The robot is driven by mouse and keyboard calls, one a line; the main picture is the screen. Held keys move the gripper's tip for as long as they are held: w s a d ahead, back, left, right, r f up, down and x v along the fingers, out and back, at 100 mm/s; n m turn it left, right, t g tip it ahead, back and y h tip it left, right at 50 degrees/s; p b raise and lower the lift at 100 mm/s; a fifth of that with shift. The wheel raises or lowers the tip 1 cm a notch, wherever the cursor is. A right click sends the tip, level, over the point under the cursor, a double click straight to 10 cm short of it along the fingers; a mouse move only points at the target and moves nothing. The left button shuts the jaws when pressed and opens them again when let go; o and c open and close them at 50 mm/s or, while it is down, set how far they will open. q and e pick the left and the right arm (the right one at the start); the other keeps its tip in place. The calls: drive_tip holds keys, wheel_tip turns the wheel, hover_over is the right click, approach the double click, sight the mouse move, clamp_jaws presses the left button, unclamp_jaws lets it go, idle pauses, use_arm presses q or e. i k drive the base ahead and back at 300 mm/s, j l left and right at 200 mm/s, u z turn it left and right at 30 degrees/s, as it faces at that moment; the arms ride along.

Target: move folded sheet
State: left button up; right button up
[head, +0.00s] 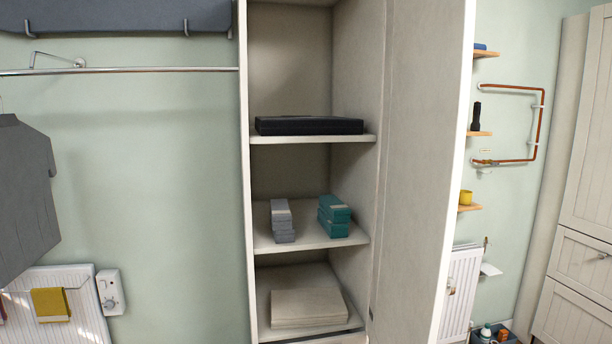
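A beige folded stack that looks like the folded sheet (307,307) lies flat on the lowest visible shelf of the open cabinet. On the middle shelf, small grey folded bundles (282,220) are stacked at the left and teal folded bundles (334,216) at the right. Whether any of these is a sheet or a towel is hard to tell. A flat black folded item or case (309,126) lies on the upper shelf. Neither of my grippers shows in the head view.
The cabinet door (425,150) stands open at the right of the shelves. A metal rail (120,71) runs along the left wall above a hanging grey shirt (24,195). Small wooden shelves (470,208) and a copper pipe (538,120) are on the right wall.

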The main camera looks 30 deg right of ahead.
sight(314, 307)
drive_tip(key=l+z, duration=0.15)
drive_tip(key=l, duration=0.45)
drive_tip(key=i+l+z, duration=0.15)
drive_tip(key=l, duration=0.5)
drive_tip(key=l+z, duration=0.1)
drive_tip(key=l, duration=0.5)
